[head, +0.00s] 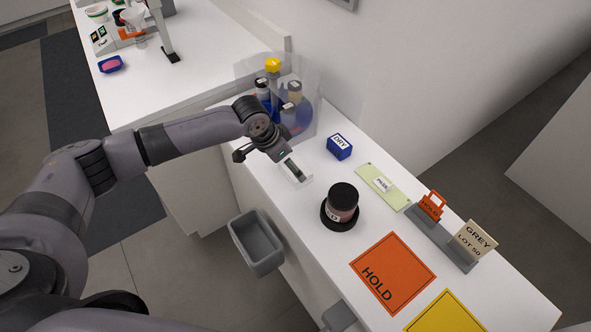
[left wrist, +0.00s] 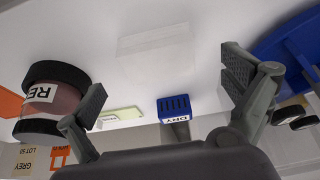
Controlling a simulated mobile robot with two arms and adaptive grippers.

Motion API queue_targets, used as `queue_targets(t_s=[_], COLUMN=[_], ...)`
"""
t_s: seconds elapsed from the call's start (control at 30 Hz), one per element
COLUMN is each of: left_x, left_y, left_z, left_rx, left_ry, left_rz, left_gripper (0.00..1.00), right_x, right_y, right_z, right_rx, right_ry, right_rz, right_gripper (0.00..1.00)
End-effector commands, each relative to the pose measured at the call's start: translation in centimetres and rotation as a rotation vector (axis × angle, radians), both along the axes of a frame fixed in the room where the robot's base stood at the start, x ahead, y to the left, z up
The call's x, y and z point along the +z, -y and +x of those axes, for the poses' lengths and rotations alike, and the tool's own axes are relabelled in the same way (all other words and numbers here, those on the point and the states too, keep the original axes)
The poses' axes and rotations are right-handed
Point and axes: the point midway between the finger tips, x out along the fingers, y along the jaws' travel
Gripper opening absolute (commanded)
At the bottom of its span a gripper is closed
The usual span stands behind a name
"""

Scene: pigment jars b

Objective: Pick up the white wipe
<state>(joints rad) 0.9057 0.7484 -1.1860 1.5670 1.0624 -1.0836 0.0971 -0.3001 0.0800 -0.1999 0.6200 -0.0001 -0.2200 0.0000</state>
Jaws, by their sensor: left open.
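The white wipe (head: 303,181) lies flat on the white bench, in the head view partly hidden by my left gripper (head: 267,160). In the left wrist view the wipe (left wrist: 153,48) is a faint pale rectangle, hard to tell from the bench top. My left gripper is open and empty, its two fingers (left wrist: 165,88) spread wide above the bench. The wipe shows beyond and between the fingertips in the wrist view, and I see no contact. My right gripper is in neither view.
A blue DRY box (head: 340,147), a pale green strip (head: 370,175) and a black-lidded jar (head: 343,198) stand near the wipe. A clear-walled blue carousel (head: 306,112) with bottles is behind my gripper. A grey bin (head: 262,245) hangs at the bench's front. An orange HOLD mat (head: 400,262) lies right.

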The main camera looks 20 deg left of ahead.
Motion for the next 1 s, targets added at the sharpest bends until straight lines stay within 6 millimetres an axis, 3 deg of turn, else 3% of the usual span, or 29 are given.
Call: queue_targets(t_s=[0.4, 0.67, 1.0], left_x=[-4.1, -4.5, -4.5], left_y=[1.6, 1.6, 1.6], left_z=[1.6, 1.8, 1.7], left_rx=[0.000, 0.000, 0.000], left_ry=[-0.002, -0.001, -0.001], left_rz=[0.000, 0.001, 0.001], left_gripper=[0.98, 0.98, 0.78], right_x=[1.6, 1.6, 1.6], right_y=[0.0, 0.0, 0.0], right_z=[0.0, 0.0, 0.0], right_rx=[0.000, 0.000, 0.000], right_ry=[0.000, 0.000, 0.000], right_rz=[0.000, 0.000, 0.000], right_gripper=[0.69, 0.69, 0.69])
